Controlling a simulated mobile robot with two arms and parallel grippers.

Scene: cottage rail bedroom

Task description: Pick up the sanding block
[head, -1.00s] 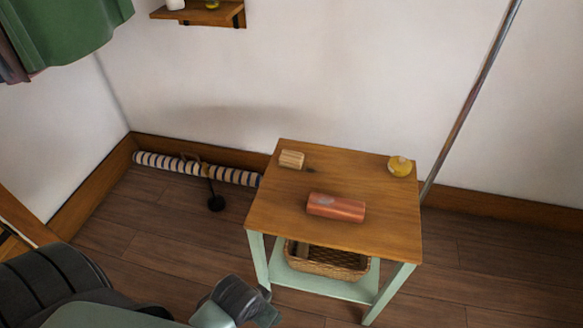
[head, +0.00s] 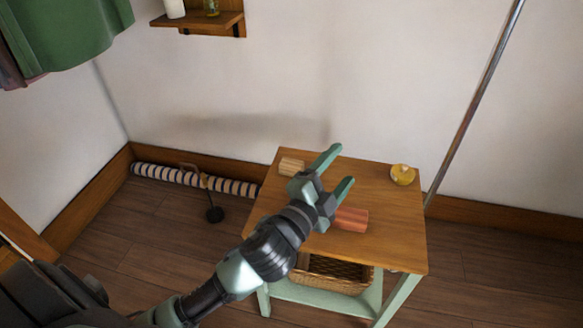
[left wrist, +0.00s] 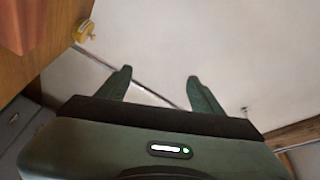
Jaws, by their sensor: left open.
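A small pale wooden block (head: 291,167) lies at the back left of the table top. A larger reddish block (head: 351,219) lies near the middle, partly hidden by my left gripper in the head view; it also shows at the top left of the left wrist view (left wrist: 25,22). I cannot tell for sure which of the two is the sanding block. My left gripper (head: 337,170) is open and empty, with its fingers apart above the table between the blocks. In the left wrist view, nothing is between its fingers (left wrist: 159,80). My right gripper is not in view.
The wooden table (head: 386,235) has pale green legs and a lower shelf with a wicker basket (head: 335,275). A round yellow object (head: 402,175) is at its back right. A striped roll (head: 225,186) lies along the wall. A metal pole (head: 478,95) stands at right.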

